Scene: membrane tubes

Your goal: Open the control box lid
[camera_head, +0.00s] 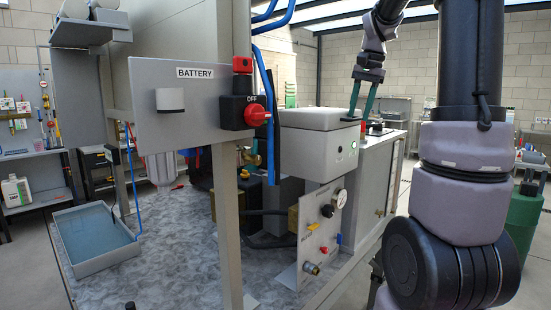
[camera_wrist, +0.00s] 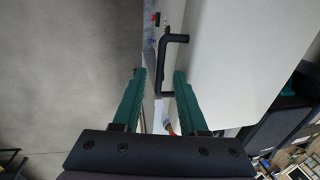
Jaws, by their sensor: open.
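The control box (camera_head: 318,155) is a pale grey box standing on a cabinet behind the front panel. Its lid (camera_head: 312,117) looks shut. My gripper (camera_head: 360,114), with green fingers, points down at the lid's right edge in the head view. In the wrist view my gripper (camera_wrist: 160,76) is open, with one finger on each side of a black bent handle (camera_wrist: 163,62). The handle's long bar lies between the fingertips, with a gap visible toward the right finger. A pale, smooth surface (camera_wrist: 235,60), seemingly the box or lid, fills the right side there.
A grey panel marked BATTERY (camera_head: 205,108) with a red OFF switch (camera_head: 256,115) stands left of the box. A gauge panel (camera_head: 318,225) is below it. A grey tray (camera_head: 110,262) lies at left. Open floor (camera_wrist: 70,70) shows left of the fingers.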

